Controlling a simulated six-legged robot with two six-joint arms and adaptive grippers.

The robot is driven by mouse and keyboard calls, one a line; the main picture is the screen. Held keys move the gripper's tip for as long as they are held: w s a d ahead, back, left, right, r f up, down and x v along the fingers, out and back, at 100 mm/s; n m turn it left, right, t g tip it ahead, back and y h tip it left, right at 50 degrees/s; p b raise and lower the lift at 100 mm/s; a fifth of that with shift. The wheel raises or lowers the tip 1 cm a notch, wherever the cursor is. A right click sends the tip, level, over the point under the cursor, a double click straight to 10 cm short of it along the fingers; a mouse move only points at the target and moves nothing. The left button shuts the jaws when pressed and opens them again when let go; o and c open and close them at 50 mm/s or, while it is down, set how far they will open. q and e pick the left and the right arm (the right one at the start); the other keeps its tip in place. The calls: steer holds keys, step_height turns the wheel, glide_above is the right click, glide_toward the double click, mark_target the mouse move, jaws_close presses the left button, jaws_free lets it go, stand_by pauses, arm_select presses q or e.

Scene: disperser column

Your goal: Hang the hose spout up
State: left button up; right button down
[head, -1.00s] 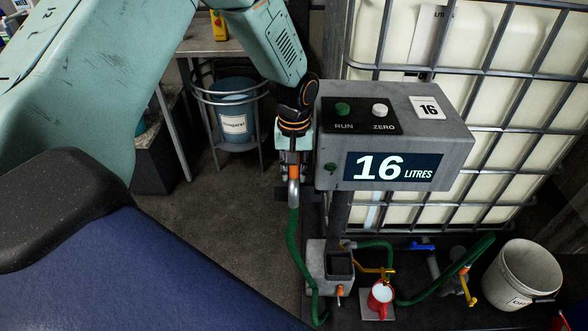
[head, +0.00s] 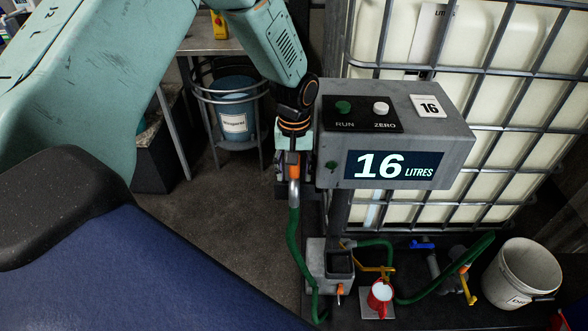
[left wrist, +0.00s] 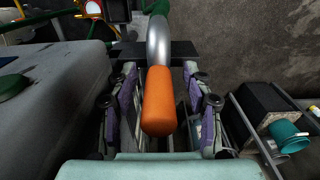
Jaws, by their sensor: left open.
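The hose spout (head: 294,193) has an orange grip and a bent metal tube, with a green hose running down from it. It is upright beside the left side of the grey meter box. In the left wrist view its orange grip (left wrist: 158,103) lies between the two fingers of my left gripper (left wrist: 158,110), with a gap on each side. My left gripper (head: 291,165) is open around the grip. A dark bracket (left wrist: 182,50) shows behind the metal tube; whether the tube rests in it is not clear. My right gripper is not in view.
The meter box (head: 395,135) reads 16 litres and stands close to the right of my left gripper. A caged white tank (head: 480,90) is behind it.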

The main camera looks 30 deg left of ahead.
arm_select(q)
steer(key=shift+f, duration=0.1)
step_height(320, 180, up, 12)
steer(key=shift+r, duration=0.1)
stand_by(0.4)
steer(key=shift+s+d, duration=0.1)
steer(key=shift+s, duration=0.05)
stand_by(0.6)
